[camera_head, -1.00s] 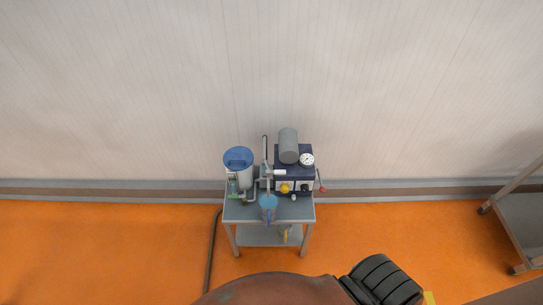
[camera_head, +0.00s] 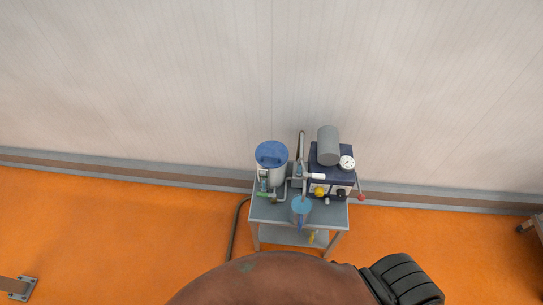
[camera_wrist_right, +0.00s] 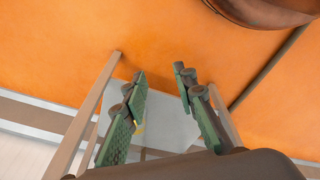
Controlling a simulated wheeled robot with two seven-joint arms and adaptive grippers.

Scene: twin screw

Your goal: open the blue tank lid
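The blue tank lid (camera_head: 271,153) sits on top of a light grey cylindrical tank (camera_head: 272,176) at the back left of a small grey cart in the head view. The lid looks closed on the tank. My right gripper (camera_wrist_right: 160,75) shows in the right wrist view, its two green-padded fingers spread apart with nothing between them. Neither gripper is in the head view, and my left gripper does not show at all.
The grey cart (camera_head: 333,212) stands near the pale wall (camera_head: 150,80). It also carries a pump unit (camera_head: 330,178) with a gauge and red-tipped lever, and a blue funnel-like cup (camera_head: 302,206). A dark hose (camera_head: 234,228) runs beside the cart. Orange floor (camera_head: 110,230) is mostly clear.

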